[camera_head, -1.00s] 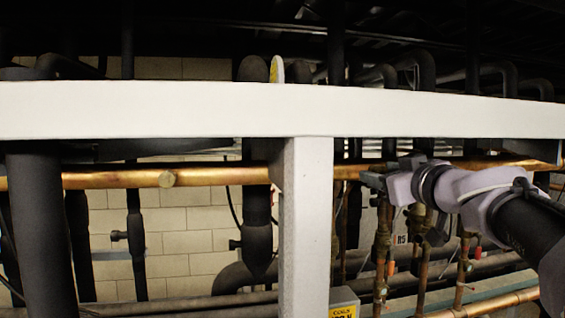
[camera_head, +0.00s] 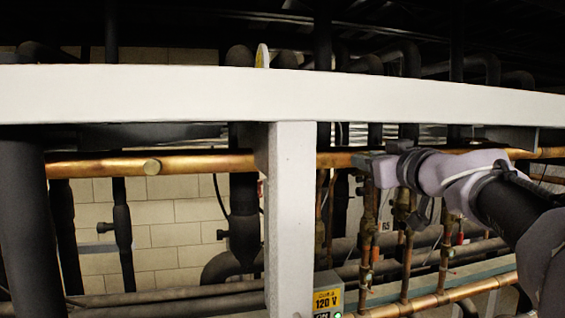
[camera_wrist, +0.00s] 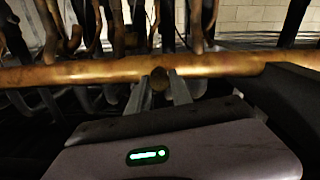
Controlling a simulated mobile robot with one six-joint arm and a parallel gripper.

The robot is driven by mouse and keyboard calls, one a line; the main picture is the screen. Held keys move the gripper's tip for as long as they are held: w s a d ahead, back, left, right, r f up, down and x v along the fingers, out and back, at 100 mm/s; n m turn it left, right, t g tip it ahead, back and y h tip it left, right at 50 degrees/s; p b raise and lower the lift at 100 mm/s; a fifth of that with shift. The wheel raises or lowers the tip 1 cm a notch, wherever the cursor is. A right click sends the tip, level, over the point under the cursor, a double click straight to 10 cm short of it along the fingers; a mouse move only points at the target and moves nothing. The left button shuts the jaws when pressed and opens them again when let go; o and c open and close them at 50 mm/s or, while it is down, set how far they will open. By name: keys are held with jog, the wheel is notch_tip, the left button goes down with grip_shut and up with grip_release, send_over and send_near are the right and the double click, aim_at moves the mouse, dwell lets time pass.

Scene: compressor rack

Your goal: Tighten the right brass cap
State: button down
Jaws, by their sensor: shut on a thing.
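A copper pipe (camera_head: 215,163) runs across the head view behind the white post. In the wrist view the same kind of pipe (camera_wrist: 80,75) crosses the picture, with a round brass cap (camera_wrist: 159,79) on its near side. My gripper (camera_wrist: 159,92) has one finger on each side of this cap and is shut on it. In the head view my gripper (camera_head: 368,164) reaches the pipe to the right of the post, and the cap there is hidden by it.
A white beam (camera_head: 200,93) crosses above the pipe, and a white post (camera_head: 291,215) stands left of my arm. Valves and upright copper pipes (camera_head: 367,235) hang below my gripper. A box marked 120 V (camera_head: 327,300) is at the post's foot. Black pipes stand at left.

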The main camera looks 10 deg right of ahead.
jog(key=m+b, duration=0.3)
jog(key=m, duration=2.2)
jog(key=shift+d, duration=0.1)
dwell(0.3)
jog(key=c, duration=1.1)
grip_release()
jog(key=shift+f, duration=0.1)
jog(key=shift+c, duration=0.2)
jog(key=shift+f+b, duration=0.1)
jog(key=shift+b, duration=0.2)
